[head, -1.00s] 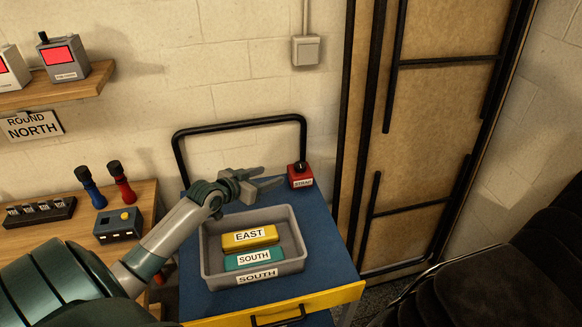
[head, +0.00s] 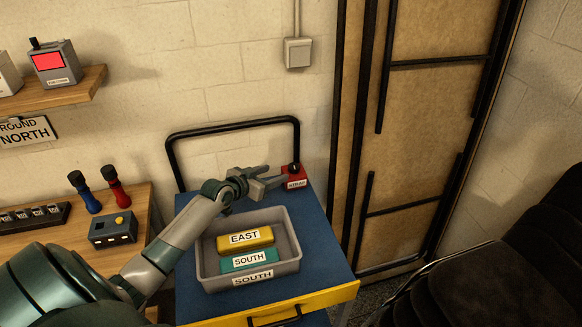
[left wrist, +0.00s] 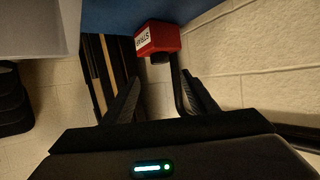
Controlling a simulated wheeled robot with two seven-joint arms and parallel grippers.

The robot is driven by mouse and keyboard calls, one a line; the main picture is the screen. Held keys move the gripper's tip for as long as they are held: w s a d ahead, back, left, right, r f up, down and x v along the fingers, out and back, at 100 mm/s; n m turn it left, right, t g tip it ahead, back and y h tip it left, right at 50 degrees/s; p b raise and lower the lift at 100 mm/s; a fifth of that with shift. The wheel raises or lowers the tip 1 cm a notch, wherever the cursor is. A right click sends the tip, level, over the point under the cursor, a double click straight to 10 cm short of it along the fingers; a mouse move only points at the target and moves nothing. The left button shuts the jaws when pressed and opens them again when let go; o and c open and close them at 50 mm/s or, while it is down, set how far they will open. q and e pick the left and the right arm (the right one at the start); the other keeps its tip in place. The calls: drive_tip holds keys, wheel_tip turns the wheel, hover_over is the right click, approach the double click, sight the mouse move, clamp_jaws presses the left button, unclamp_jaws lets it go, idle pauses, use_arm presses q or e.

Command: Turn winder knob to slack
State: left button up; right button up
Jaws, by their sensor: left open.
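The winder is a small red box (head: 295,179) with a white label reading STRAP and a black knob (head: 294,168) on top. It stands at the back right of the blue cart top. My left gripper (head: 276,178) is open and empty, its fingers pointing at the red box from the left, with the fingertips close to it. In the left wrist view the red box (left wrist: 157,38) lies beyond the two spread fingers, and its dark knob (left wrist: 160,59) shows at its lower edge, in the gap ahead of the fingertips. I cannot tell if anything touches. My right gripper is not in view.
A grey tray (head: 207,262) labelled SOUTH holds a yellow EAST block (head: 245,238) and a teal SOUTH block (head: 249,260), below my left gripper. A black cart handle (head: 232,125) rises behind. A wooden bench (head: 140,215) stands left, and a dark chair (head: 480,260) right.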

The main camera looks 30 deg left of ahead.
sight(294, 166)
use_arm(q)
drive_tip(key=x, duration=0.9)
drive_tip(key=shift+w+f, duration=0.2)
drive_tip(key=shift+w, duration=0.15)
drive_tip(key=shift+x, duration=0.85)
drive_tip(key=c, duration=1.1)
drive_tip(key=shift+o, duration=0.2)
drive_tip(key=shift+r+p, duration=0.2)
drive_tip(key=shift+p, duration=0.25)
drive_tip(key=n+y+p, duration=0.1)
drive_tip(key=p, duration=0.2)
drive_tip(key=shift+r+y, duration=0.2)
drive_tip(key=shift+y, duration=0.1)
drive_tip(key=shift+f+n+p, duration=0.15)
drive_tip(key=shift+n+p, duration=0.15)
drive_tip(key=shift+p, duration=0.35)
drive_tip(key=shift+f, duration=0.15)
